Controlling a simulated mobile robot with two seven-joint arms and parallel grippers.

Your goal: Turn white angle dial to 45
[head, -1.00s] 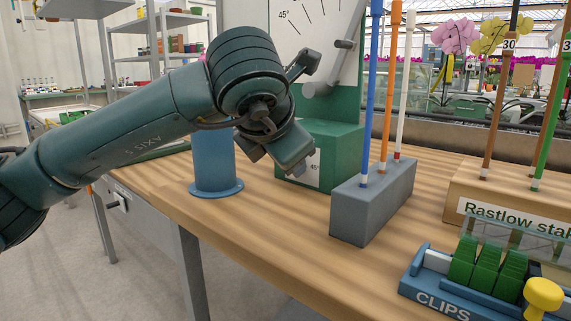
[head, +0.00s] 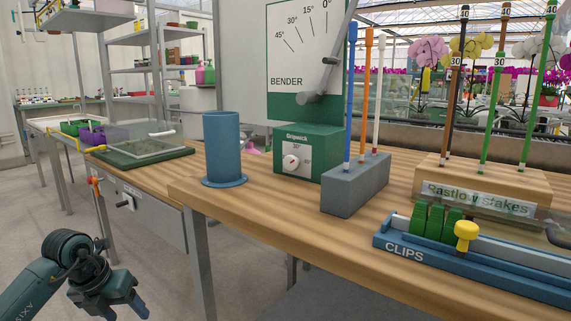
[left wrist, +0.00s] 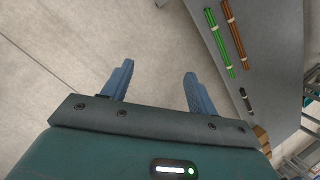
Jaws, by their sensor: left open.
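The white angle dial (head: 291,162) is a small round knob on the front plate of the green bender (head: 318,146). A small red mark shows on the dial; its exact setting is too small to tell. Small angle numbers are printed around it. My left gripper (head: 125,312) is low at the bottom left of the head view, off the table's edge and well away from the dial. In the left wrist view its two blue fingers (left wrist: 158,88) are apart with nothing between them, above the pale floor. My right gripper is not in view.
A blue cylinder (head: 221,150) stands left of the bender. A grey block (head: 352,195) with blue, orange and white rods stands to its front right. The clips tray (head: 430,262) and stake rack (head: 490,190) are farther right. The bender's upright board (head: 292,60) carries a large angle scale.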

